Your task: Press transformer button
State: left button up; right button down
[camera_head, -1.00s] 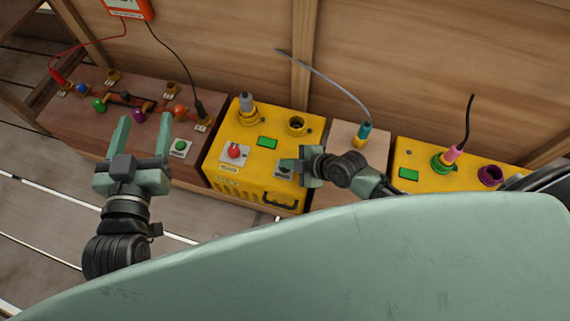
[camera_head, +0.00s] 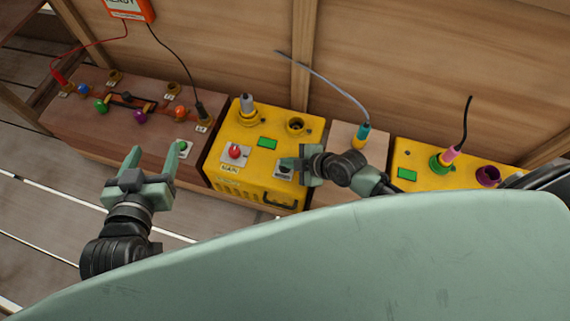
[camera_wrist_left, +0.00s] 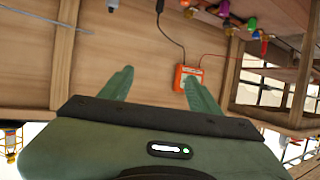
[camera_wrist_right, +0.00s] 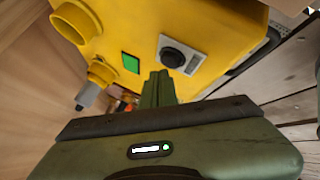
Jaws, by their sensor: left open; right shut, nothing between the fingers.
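A yellow box (camera_head: 218,172) stands in the middle of the head view, with a red button (camera_head: 235,152), a black button (camera_head: 284,168) and a green display (camera_head: 267,143). I cannot tell which button is the transformer's. My right gripper (camera_head: 286,163) is shut and empty, its tips close beside the black button. The right wrist view shows the black button (camera_wrist_right: 173,56) just beyond the shut fingertips (camera_wrist_right: 160,76); contact cannot be told. My left gripper (camera_head: 154,154) is open and empty, near the front of the brown box, with its right finger near the green button (camera_head: 182,146).
The brown box (camera_head: 75,128) carries several coloured knobs and cables. An orange device reading READY (camera_head: 122,8) is on the wooden wall. A second yellow box (camera_head: 410,158) stands right, beyond a wooden block with a blue plug (camera_head: 361,135). Slatted floor lies open at left.

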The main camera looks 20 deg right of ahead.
jog(key=shift+r, duration=0.2)
pick_arm(q)
jog(key=shift+s+a+f+g, duration=0.2)
jog(key=shift+s+f+g, duration=0.15)
jog(key=shift+f, duration=0.2)
jog(key=shift+s+a+f+g, duration=0.15)
jog(key=shift+s+f+g, duration=0.2)
jog(key=shift+f, duration=0.2)
pick_arm(e)
jog(key=shift+r+p, duration=0.15)
jog(key=shift+p, duration=0.2)
notch_tip(320, 180, up, 2)
jog(key=shift+p, duration=1)
notch_tip(320, 180, up, 2)
jog(key=shift+r+p, duration=0.1)
jog(key=shift+p, duration=0.9)
pick_arm(q)
jog(key=s+a+f+g+y, duration=0.1)
jog(key=s+a+f+g, duration=0.1)
jog(key=s, duration=0.5)
jog(key=s+a+f+g+y, duration=0.1)
jog(key=s+a+f+g, duration=0.1)
jog(key=s+f+g, duration=0.2)
jog(key=shift+s+a+g+y+p, duration=0.3)
jog(key=shift+s+a+g, duration=0.1)
jog(key=shift+s+g, duration=0.95)
pick_arm(e)
jog(key=shift+r, duration=0.25)
pick_arm(q)
jog(key=shift+s, duration=0.1)
